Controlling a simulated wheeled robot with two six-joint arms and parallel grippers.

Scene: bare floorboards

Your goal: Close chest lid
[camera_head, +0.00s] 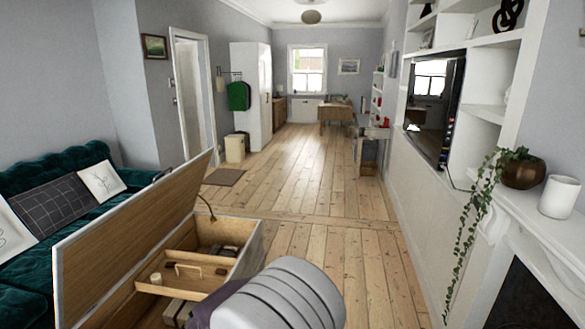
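The wooden chest (252,252) stands open at the lower left in the head view. Its large lid (140,240) is raised and leans up steeply on the chest's left side, next to the sofa. A thin curved piece (207,207) shows near the lid's far end. Inside is a wooden tray (205,289) with a handle and a few small items. I make out neither of my grippers in this view. A rounded grey ribbed shape (285,297) covers the chest's near right corner; I cannot tell what it is.
A green sofa (20,270) with cushions (102,181) is close behind the lid. Bare floorboards (330,250) are clear to the right and ahead. A mantel (545,245) with a trailing plant (478,205) and a wall-mounted television (435,110) line the right.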

